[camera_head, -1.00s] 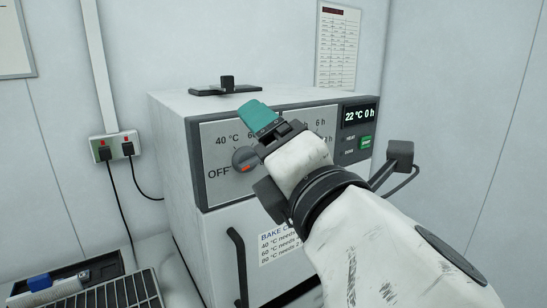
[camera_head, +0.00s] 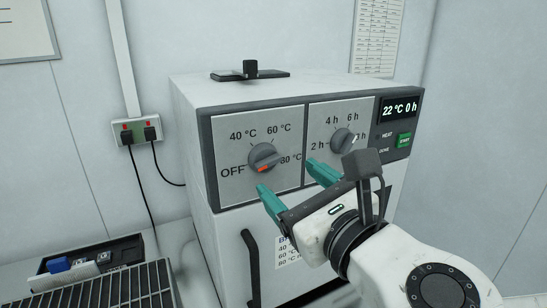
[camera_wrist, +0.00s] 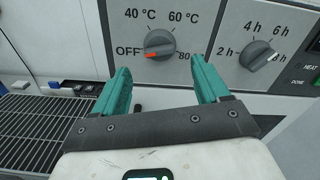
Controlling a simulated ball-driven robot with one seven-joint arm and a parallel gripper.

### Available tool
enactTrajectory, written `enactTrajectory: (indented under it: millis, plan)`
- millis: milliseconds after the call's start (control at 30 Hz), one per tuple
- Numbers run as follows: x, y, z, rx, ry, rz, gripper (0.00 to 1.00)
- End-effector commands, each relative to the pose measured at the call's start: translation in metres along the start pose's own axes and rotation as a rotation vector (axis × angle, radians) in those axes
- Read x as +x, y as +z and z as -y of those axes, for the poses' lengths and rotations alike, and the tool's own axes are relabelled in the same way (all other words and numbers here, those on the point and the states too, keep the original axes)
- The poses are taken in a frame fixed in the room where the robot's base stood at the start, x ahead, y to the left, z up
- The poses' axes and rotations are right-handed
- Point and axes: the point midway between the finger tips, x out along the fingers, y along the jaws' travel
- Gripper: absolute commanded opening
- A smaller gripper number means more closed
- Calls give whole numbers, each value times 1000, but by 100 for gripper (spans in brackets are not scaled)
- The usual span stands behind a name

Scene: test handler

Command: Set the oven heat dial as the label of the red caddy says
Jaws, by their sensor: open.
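The oven heat dial (camera_head: 263,157) is a grey knob with an orange mark, among the labels OFF, 40 °C, 60 °C and 80 °C. It also shows in the wrist view (camera_wrist: 160,44), where the mark sits at its lower left, nearest OFF. My gripper (camera_head: 288,177) is open and empty, its teal fingers pointing at the oven front just below and right of the dial in the head view. In the wrist view the dial appears between and just beyond the fingertips (camera_wrist: 160,68); I see no contact. The red caddy is not in view.
The time dial (camera_head: 343,140) is right of the heat dial. The display (camera_head: 398,107) reads 22 °C 0 h above a green button (camera_head: 404,140). A bake label (camera_head: 284,252) is partly hidden by my arm. A black rack (camera_head: 110,288) stands lower left.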

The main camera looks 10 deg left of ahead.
Motion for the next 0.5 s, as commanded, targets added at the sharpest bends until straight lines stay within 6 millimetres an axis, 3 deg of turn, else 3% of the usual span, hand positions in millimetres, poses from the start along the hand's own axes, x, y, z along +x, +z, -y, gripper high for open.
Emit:
enactTrajectory:
  millis: [200,500]
  plan:
    - [40,3,0,0,0,1,74]
    - [70,1,0,2,1,1,74]
